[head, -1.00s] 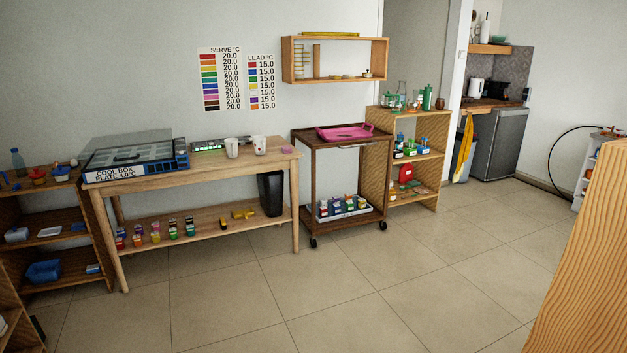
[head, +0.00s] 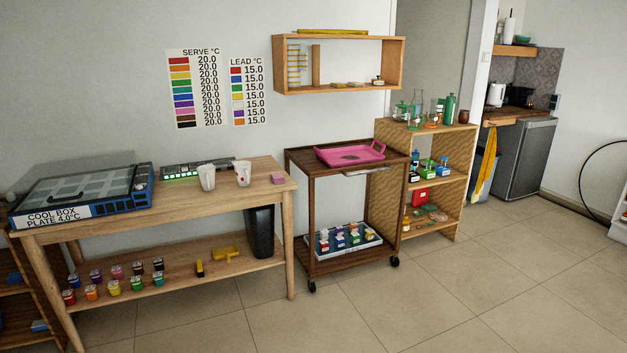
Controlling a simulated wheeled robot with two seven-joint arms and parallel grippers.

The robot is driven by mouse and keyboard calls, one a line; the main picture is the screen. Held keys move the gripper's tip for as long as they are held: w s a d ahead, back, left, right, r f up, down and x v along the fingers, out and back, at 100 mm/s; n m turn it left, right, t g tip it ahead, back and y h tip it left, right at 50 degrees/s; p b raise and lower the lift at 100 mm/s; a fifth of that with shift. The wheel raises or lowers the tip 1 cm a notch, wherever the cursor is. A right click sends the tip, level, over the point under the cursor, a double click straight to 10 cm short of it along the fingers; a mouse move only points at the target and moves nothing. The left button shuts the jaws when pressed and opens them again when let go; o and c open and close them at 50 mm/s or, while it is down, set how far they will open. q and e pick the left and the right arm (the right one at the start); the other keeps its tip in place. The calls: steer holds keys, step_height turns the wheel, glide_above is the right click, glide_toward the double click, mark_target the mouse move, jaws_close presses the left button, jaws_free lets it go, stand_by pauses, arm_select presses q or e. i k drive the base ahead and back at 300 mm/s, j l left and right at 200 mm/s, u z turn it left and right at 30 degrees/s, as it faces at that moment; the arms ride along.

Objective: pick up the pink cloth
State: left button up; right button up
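A small pink item (head: 278,178), which looks like the folded pink cloth, lies on the wooden table (head: 200,212) near its right end. It is right of two white cups (head: 207,177). It is small in the picture, so its folds cannot be made out. Neither of my grippers shows in the head view.
A dark cart (head: 340,197) with a pink tray (head: 350,153) stands right of the table. The cool box (head: 85,192) fills the table's left end. A black bin (head: 260,232) is beneath the table. The tiled floor (head: 400,310) in front is clear.

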mark_target(277, 178)
steer(key=i, duration=1.6)
steer(key=i+u, duration=0.1)
steer(key=i, duration=0.5)
steer(key=i+l+u, duration=0.1)
steer(key=i, duration=0.55)
steer(key=i+l+u, duration=0.1)
steer(key=i, duration=0.5)
steer(key=l, duration=0.1)
